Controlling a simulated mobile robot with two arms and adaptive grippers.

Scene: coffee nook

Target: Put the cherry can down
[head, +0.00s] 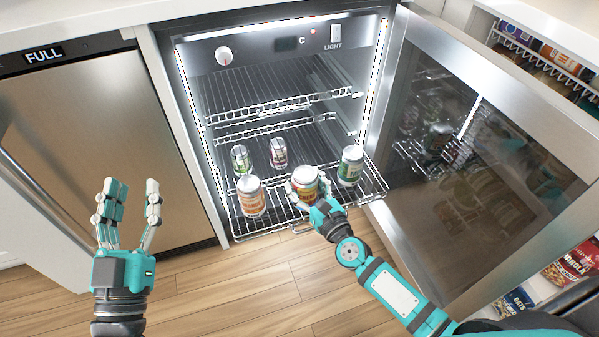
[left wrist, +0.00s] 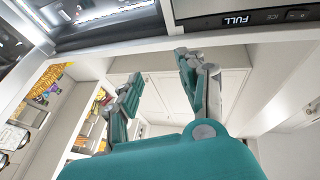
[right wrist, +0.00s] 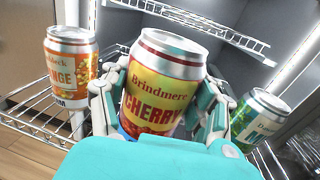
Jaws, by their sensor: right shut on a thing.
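The cherry can (head: 305,180) is yellow and red, and it is between the fingers of my right gripper (head: 308,196) at the front of the pulled-out lower fridge rack (head: 275,222). In the right wrist view the can (right wrist: 163,85) stands nearly upright with its label "Brindmere Cherry" facing me, and the fingers (right wrist: 160,105) close around both sides. Whether its base touches the rack is hidden. My left gripper (head: 127,210) is open and empty, raised in front of the steel appliance at the left; its spread fingers also show in the left wrist view (left wrist: 160,90).
On the same rack are an orange can (head: 251,196) left of the cherry can, a green can (head: 351,166) to its right, and two smaller-looking cans (head: 241,159) (head: 278,152) behind. The fridge door (head: 480,150) stands open at the right. The upper rack (head: 265,95) is empty.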

